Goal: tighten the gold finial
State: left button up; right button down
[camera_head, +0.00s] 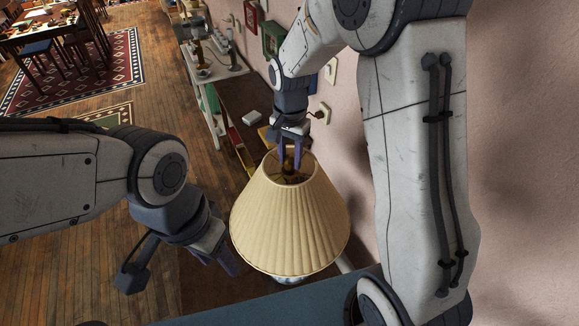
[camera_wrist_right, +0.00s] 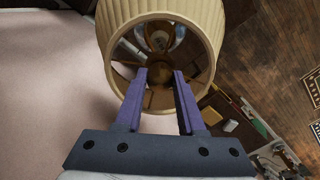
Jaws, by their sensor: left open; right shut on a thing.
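The lamp has a cream pleated shade (camera_head: 290,225) with an open top; it also shows in the right wrist view (camera_wrist_right: 200,25). My right gripper (camera_head: 290,160) reaches down to the shade's top opening from above. In the right wrist view its purple fingers (camera_wrist_right: 163,75) are shut on the gold finial, which is small and mostly hidden between the fingertips. Gold-coloured lamp fittings (camera_wrist_right: 160,40) show inside the shade beyond the fingers. My left gripper (camera_head: 225,262) is open and empty, low at the left side of the shade. Part of the lamp's blue and white base (camera_head: 287,280) shows below the shade.
The pink wall (camera_head: 520,150) is close on the right, with small frames hung further back. A shelf with several objects (camera_head: 205,75) stands behind the lamp. Wooden floor (camera_head: 160,90) lies open to the left, with a patterned rug (camera_head: 125,65) and dining table beyond.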

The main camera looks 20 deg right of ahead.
jog(key=m, duration=0.4)
jog(key=shift+m, duration=0.3)
jog(key=m, duration=0.4)
jog(key=shift+p, duration=0.35)
jog(key=c, duration=0.6)
grip_release()
jog(key=shift+n, duration=0.3)
